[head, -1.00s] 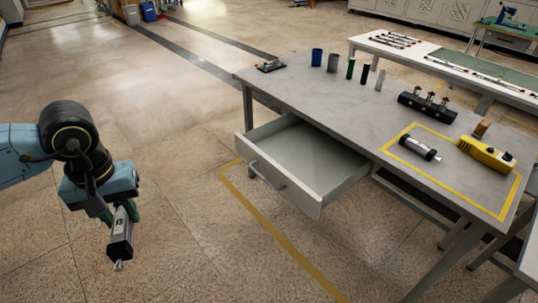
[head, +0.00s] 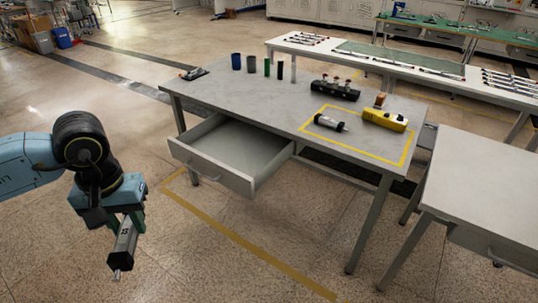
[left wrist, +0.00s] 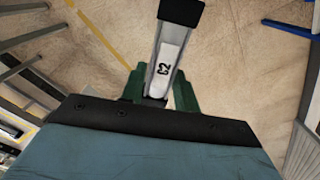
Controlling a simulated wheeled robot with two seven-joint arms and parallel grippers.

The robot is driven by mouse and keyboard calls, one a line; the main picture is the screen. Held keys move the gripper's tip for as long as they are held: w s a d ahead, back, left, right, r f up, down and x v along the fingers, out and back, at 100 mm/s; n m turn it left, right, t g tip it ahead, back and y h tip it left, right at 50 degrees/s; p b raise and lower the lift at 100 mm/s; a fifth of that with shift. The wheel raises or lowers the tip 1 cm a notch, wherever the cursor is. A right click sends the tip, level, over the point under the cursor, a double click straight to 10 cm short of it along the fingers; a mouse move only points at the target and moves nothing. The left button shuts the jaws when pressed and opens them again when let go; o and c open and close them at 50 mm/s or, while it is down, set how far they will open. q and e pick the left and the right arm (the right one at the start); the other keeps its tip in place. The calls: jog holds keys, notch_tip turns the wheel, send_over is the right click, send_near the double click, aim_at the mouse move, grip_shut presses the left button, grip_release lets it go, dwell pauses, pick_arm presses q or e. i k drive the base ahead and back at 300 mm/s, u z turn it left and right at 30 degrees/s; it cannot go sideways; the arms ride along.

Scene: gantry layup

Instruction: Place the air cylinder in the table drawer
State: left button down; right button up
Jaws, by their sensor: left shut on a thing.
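My left gripper (head: 128,221) is shut on an air cylinder (head: 122,246), a grey body with black ends and a small rod tip, which hangs tilted over the floor at the left of the head view. The table drawer (head: 226,157) is pulled open and looks empty. It lies to the right of the gripper, apart from it. My right gripper is not in view.
The grey table (head: 255,95) carries several upright cylinders at its back edge and a dark valve block (head: 335,91). A second cylinder (head: 330,122) and a yellow device (head: 385,120) lie in a yellow-taped area. Another table (head: 490,190) stands at right. Floor before the drawer is clear.

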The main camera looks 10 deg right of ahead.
aim_at(234, 156)
jog(key=u, duration=0.85)
jog(key=i, duration=1.15)
jog(key=z, duration=0.65)
jog(key=i, duration=0.95)
jog(key=z, duration=1.05)
